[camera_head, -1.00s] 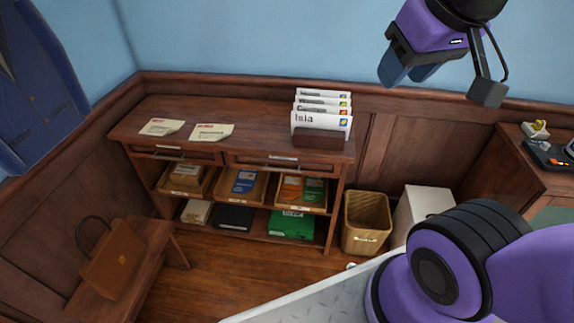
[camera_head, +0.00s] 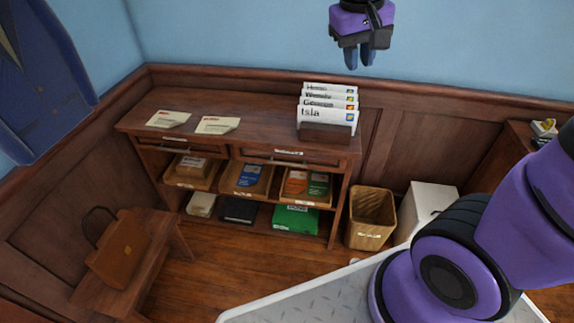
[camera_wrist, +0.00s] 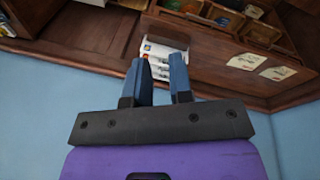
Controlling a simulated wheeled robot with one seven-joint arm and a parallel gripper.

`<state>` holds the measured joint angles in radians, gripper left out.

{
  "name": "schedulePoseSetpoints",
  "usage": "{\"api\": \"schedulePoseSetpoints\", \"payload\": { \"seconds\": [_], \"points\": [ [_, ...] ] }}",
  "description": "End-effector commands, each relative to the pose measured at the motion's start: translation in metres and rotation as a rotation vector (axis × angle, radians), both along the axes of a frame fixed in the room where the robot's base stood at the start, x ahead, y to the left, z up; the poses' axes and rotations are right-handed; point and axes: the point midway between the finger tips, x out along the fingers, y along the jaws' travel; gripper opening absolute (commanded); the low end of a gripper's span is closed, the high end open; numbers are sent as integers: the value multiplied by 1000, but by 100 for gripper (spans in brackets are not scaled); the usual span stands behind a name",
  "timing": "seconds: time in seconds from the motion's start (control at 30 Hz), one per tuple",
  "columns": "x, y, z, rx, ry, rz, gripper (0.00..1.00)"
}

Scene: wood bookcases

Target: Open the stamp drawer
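The wooden desk has two shut drawers under its top: a left drawer (camera_head: 172,149) and a right drawer (camera_head: 285,158). Each has a bar handle and a small pale label, too small to read, so I cannot tell which is the stamp drawer. My gripper (camera_head: 359,58) is empty and open, with blue fingers pointing down, high up by the wall and to the right of the desk drawers. In the wrist view its fingertips (camera_wrist: 158,62) are apart, with the card rack seen beyond them. No drawer is touched.
A rack of name cards (camera_head: 326,115) stands on the desk's right end, and papers (camera_head: 168,119) lie at left. Open trays and boxes fill the shelves below. A wicker bin (camera_head: 371,218) and white box (camera_head: 425,205) stand right; a bench with a bag (camera_head: 117,248) stands left.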

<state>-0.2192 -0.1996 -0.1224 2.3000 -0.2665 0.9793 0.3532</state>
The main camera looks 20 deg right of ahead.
Motion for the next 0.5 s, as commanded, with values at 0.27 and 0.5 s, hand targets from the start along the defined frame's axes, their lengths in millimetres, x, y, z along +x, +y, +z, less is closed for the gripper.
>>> {"api": "schedulePoseSetpoints", "payload": {
  "seconds": [0.27, 0.5],
  "points": [
    [60, 9, -47, -143, 115, -42, 21],
    [104, 19, -96, -296, 181, -68, 21]
  ]
}}
